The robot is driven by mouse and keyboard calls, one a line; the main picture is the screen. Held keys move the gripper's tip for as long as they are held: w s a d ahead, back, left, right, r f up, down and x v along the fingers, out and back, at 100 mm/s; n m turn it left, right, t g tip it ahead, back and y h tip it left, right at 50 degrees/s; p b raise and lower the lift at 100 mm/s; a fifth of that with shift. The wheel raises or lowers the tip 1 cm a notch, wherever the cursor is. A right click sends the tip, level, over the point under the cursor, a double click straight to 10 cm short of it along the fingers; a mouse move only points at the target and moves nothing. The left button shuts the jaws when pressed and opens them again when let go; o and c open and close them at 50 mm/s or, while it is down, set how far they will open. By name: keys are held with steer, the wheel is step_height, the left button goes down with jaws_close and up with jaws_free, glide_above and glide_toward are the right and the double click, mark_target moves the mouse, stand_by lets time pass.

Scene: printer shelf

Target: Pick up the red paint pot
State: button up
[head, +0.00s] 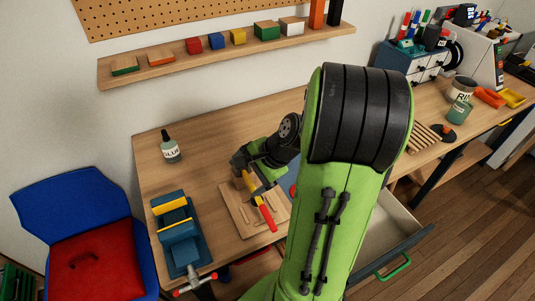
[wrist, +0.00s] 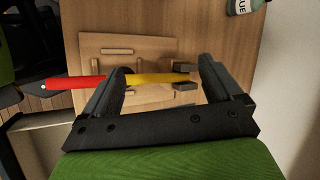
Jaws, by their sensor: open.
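I cannot make out a red paint pot for certain in either view. A small red block-like item (head: 193,45) stands on the wall shelf, and several slim red-topped items (head: 404,24) stand at the upper right; they are too small to identify. My gripper (head: 245,172) is low over the left part of the bench, above a wooden board (head: 238,214). In the wrist view my gripper (wrist: 163,85) is open. A long red and yellow tool (wrist: 75,83) lies across the board beneath and between the fingers; I cannot tell whether they touch it.
A glue bottle (head: 170,147) and a blue vice (head: 178,235) stand left on the bench (head: 210,130). A drawer (head: 385,232) is open below the bench's front edge. A labelled pot (head: 462,88) and small drawer unit (head: 412,62) stand right. A blue chair (head: 75,200) is left.

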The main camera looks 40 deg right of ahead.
steer(key=s+d+f+m+t+h, duration=0.1)
steer(key=s+d+f+m+t, duration=0.1)
steer(key=d+m, duration=0.3)
steer(key=s+d+f+m+t+h, duration=0.1)
steer(key=s+d+f+m+t, duration=0.1)
steer(key=d+m, duration=0.4)
steer(key=s+d+f+m+t+b, duration=0.1)
steer(key=s+d+f+m+t, duration=0.1)
steer(key=d+m, duration=0.4)
steer(key=shift+s+d+f+t+h, duration=0.25)
steer(key=shift+d+f+t+h, duration=0.15)
steer(key=shift+f+t, duration=0.35)
steer(key=shift+d+m, duration=0.2)
steer(key=shift+m, duration=0.2)
steer(key=b+x, duration=0.3)
steer(key=x, duration=1.2)
steer(key=shift+w+d, duration=0.15)
steer(key=shift+w, duration=0.1)
steer(key=shift+s, duration=0.1)
steer(key=shift+c, duration=0.5)
steer(key=c, duration=1.1)
steer(key=shift+o, duration=0.2)
step_height(320, 180, up, 10)
steer(key=p, duration=0.3)
